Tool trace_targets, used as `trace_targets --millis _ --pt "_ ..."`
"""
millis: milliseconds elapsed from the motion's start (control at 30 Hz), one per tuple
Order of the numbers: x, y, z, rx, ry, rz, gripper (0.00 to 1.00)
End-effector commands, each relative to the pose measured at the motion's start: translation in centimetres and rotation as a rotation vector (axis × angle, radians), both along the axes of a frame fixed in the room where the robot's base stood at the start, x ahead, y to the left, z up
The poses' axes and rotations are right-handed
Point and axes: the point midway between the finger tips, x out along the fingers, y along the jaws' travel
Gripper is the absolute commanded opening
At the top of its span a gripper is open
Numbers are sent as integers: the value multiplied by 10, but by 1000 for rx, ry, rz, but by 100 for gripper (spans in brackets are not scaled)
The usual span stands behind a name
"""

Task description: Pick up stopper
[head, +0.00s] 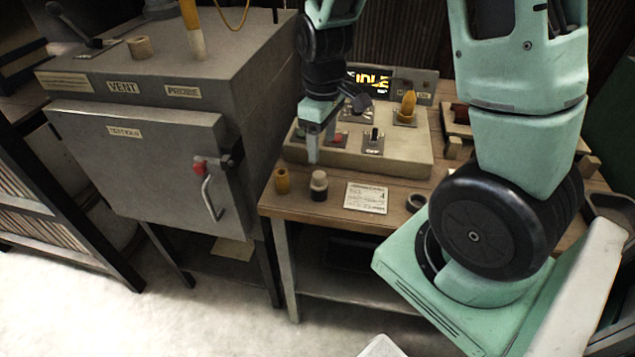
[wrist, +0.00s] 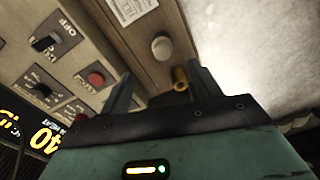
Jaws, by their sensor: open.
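A small ochre cylinder (head: 282,181) stands upright at the left front corner of the bench. In the wrist view the pale round top (wrist: 162,46) lies beyond the fingertips, and the ochre cylinder (wrist: 180,78) shows near the right finger. My gripper (head: 320,148) points down above the front left of the control box, behind both pieces. It is open and empty (wrist: 160,82).
The control box (head: 400,158) with switches, a red button and a yellow knob (head: 408,104) stands close to my gripper. A paper card (head: 366,198) and dark ring (head: 416,202) lie on the bench (head: 300,206). A grey oven (head: 150,170) stands left.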

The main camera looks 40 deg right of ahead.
Motion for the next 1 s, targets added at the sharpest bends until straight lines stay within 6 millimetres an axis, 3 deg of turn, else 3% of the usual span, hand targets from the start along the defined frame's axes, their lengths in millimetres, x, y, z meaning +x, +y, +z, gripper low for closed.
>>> trace_targets --millis 200,533,800,1000 --pt "-1 1 -39 2 4 0 63" --pt "1 2 -60 1 3 0 63" --pt "3 6 -93 1 5 0 63" --pt "4 6 -102 0 0 -1 63"
